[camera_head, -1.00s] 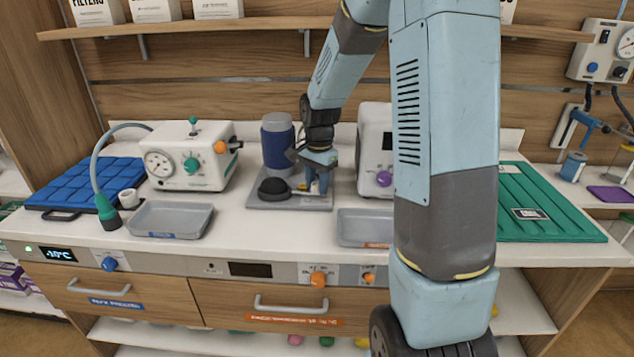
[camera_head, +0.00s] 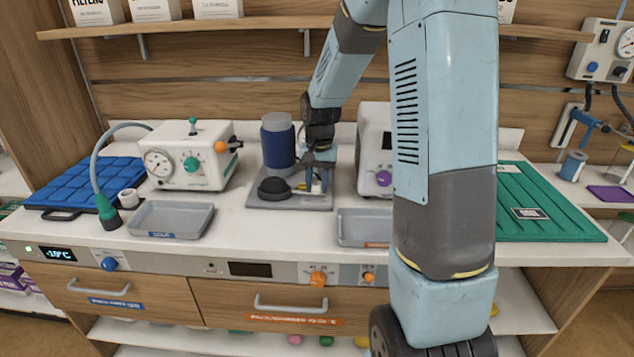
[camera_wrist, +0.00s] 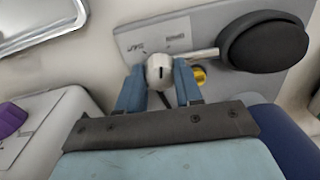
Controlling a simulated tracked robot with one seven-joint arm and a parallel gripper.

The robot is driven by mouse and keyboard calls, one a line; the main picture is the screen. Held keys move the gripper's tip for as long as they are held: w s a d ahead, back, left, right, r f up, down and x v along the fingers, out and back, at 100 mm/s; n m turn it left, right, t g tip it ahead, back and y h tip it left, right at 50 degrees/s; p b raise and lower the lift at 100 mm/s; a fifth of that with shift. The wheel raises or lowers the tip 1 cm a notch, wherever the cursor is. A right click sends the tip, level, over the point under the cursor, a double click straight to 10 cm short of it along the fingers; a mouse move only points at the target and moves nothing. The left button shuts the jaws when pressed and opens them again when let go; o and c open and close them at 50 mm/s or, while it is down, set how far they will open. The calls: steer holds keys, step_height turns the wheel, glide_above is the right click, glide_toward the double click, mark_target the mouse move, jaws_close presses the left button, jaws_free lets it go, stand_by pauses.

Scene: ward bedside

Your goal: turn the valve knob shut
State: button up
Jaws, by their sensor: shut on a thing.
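The valve knob (camera_wrist: 159,71) is white and rounded with a short black mark on its face. It sits over a grey base plate (camera_wrist: 135,37) with two small printed labels, too blurred to read for sure. My gripper (camera_wrist: 158,82) is shut with its blue fingers on either side of the knob. In the head view my gripper (camera_head: 319,181) points down over the right part of the plate (camera_head: 262,203), and a bit of the white knob (camera_head: 316,188) shows between the fingers. A metal rod (camera_wrist: 203,53) runs from the knob toward a black dome (camera_wrist: 263,40).
A blue-banded grey cylinder (camera_head: 278,147) stands close behind the plate. A white device with a purple knob (camera_head: 374,176) is just right of my gripper. Grey trays (camera_head: 170,222) and (camera_head: 352,228) lie in front at left and right. A gauge box (camera_head: 190,160) stands further left.

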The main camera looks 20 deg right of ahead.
mark_target(318, 181)
steer(key=n, duration=0.6)
steer(key=shift+w, duration=0.1)
steer(key=n, duration=0.5)
steer(key=shift+n, duration=0.5)
steer(key=o, duration=1)
steer(key=r, duration=1.3)
steer(key=shift+w+d+r, duration=0.15)
steer(key=shift+d+r, duration=0.1)
steer(key=shift+r, duration=0.1)
